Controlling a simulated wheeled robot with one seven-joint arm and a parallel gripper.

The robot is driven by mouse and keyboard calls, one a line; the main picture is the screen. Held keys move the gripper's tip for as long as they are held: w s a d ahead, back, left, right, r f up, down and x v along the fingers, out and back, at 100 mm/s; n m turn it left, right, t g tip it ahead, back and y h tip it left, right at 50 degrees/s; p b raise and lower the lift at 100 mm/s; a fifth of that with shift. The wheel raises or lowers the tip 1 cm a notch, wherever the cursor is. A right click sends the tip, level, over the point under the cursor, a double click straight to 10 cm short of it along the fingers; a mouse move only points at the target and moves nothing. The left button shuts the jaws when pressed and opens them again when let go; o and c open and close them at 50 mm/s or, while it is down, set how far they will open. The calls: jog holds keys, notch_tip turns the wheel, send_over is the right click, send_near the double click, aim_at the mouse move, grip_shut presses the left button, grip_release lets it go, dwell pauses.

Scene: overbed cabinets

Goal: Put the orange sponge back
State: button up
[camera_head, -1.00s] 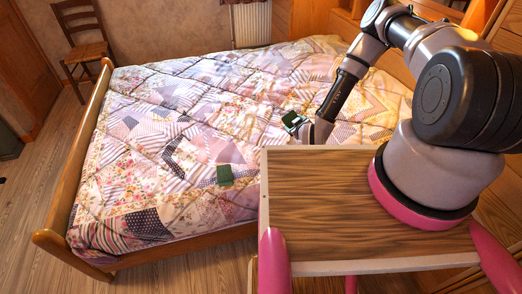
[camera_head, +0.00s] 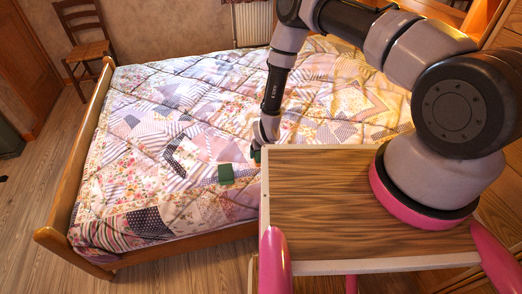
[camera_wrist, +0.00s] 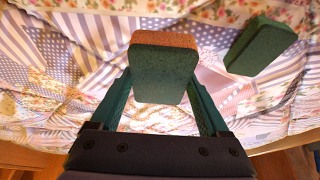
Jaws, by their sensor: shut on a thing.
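My gripper (camera_head: 256,153) is over the bed, just beyond the left corner of the wooden tabletop. In the wrist view its two dark green fingers (camera_wrist: 161,80) are on either side of a sponge with a green face and an orange-brown layer, the orange sponge (camera_wrist: 165,41). The gripper is shut on this sponge. A second sponge, with a dark green face (camera_wrist: 260,45), lies on the quilt to the right in the wrist view. In the head view this green sponge (camera_head: 226,174) is just left of my gripper.
The bed (camera_head: 150,130) has a patchwork quilt and a wooden frame (camera_head: 72,200). A wooden tabletop (camera_head: 320,200) stands in front, close to my arm. A wooden chair (camera_head: 85,45) is at the back left. Much of the quilt is clear.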

jog(key=shift+f, duration=3.3)
jog(key=o, duration=1)
jog(key=shift+o, duration=0.2)
jog(key=shift+r, duration=0.1)
